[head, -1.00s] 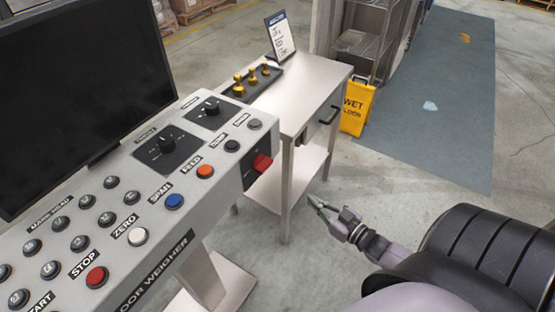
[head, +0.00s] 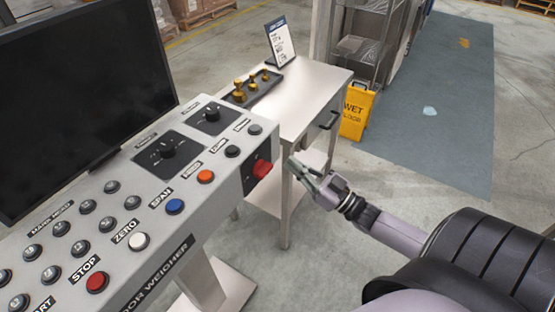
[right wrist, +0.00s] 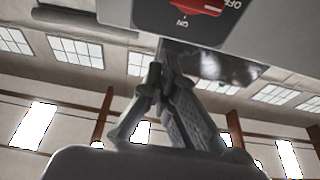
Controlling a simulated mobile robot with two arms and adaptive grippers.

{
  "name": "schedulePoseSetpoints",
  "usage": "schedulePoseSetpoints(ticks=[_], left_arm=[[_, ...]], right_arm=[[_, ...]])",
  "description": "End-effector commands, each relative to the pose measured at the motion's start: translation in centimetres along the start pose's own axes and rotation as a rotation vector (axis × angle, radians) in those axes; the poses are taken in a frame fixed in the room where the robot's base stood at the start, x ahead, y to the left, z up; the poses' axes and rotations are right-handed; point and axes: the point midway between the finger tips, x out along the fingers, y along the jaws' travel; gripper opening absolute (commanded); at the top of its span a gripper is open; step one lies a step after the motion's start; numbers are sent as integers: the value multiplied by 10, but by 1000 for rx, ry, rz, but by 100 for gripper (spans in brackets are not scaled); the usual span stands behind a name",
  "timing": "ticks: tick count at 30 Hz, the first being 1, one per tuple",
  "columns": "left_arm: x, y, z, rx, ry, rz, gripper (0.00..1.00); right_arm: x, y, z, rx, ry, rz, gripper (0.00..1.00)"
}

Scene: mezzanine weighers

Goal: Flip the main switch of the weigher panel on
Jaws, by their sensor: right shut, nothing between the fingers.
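The weigher panel (head: 150,235) is a grey sloped console on the left in the head view. Its main switch (head: 262,168) is a red rotary handle on a black plate on the panel's right end face. In the right wrist view the red handle (right wrist: 196,6) is cut by the top edge, with ON and OFF marks on the plate; its exact setting is unclear. My right gripper (head: 296,165) is shut and empty, just right of the switch and apart from it. In the wrist view its fingers (right wrist: 160,72) are together below the plate. My left gripper is not in view.
A dark monitor (head: 85,90) stands behind the panel's several buttons and two black knobs. A steel table (head: 310,92) with brass weights and a sign is behind the switch. The floor at right is open.

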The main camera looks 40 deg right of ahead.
Motion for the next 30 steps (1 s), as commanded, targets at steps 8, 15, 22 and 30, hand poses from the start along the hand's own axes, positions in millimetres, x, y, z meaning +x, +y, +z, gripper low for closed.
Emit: schedulePoseSetpoints(ticks=[8,15,22,30], left_arm=[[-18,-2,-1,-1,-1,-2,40],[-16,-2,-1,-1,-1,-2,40],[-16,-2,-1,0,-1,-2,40],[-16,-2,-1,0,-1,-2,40]], right_arm=[[63,0,-4,-1,4,0,0],[48,1,31,1,-2,2,0],[45,0,38,0,-1,0,0],[45,0,38,1,-1,0,0]])
